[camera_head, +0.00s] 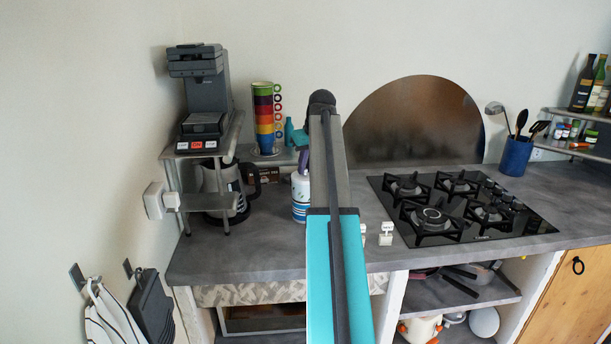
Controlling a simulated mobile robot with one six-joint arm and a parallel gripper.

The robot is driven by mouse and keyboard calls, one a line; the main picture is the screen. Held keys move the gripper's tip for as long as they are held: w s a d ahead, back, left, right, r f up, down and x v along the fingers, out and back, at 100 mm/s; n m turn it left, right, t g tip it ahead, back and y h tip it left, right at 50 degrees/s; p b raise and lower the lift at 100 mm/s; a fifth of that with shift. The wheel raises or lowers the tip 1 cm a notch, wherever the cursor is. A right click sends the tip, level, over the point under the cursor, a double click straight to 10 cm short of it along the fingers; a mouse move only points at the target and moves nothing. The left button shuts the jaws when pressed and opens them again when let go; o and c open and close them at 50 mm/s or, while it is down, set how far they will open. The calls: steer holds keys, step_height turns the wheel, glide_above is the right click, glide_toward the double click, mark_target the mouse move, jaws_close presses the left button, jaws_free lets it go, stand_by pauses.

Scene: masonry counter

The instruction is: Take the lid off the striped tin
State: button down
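The striped tin (300,208) is white with blue bands and stands upright on the grey counter, left of my upright arm. Its right side is partly covered by the arm. The top of the tin is pale; the lid's edge is too small to make out. My gripper (303,162) seems to be the small dark purple part just above the tin, below a teal part of my arm. Most of it is hidden behind the arm. I cannot tell whether its fingers touch the lid, or whether they are open or shut.
A glass jug (222,190) is left of the tin. White shakers (386,234) and a gas hob (460,208) are to the right.

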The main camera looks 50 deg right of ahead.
mark_target(306, 169)
stand_by(0.4)
steer(key=shift+r, duration=0.75)
step_height(306, 169, up, 2)
steer(key=shift+w+d+b, duration=0.1)
steer(key=shift+b, duration=0.45)
steer(key=s+d+b, duration=0.1)
steer(key=s+d, duration=0.2)
steer(key=s, duration=0.4)
steer(key=s+d+r+b, duration=0.1)
steer(key=s+d, duration=0.3)
steer(key=s, duration=0.3)
steer(key=shift+s+d+r, duration=0.15)
steer(key=shift+d+r, duration=0.05)
steer(key=shift+r, duration=0.05)
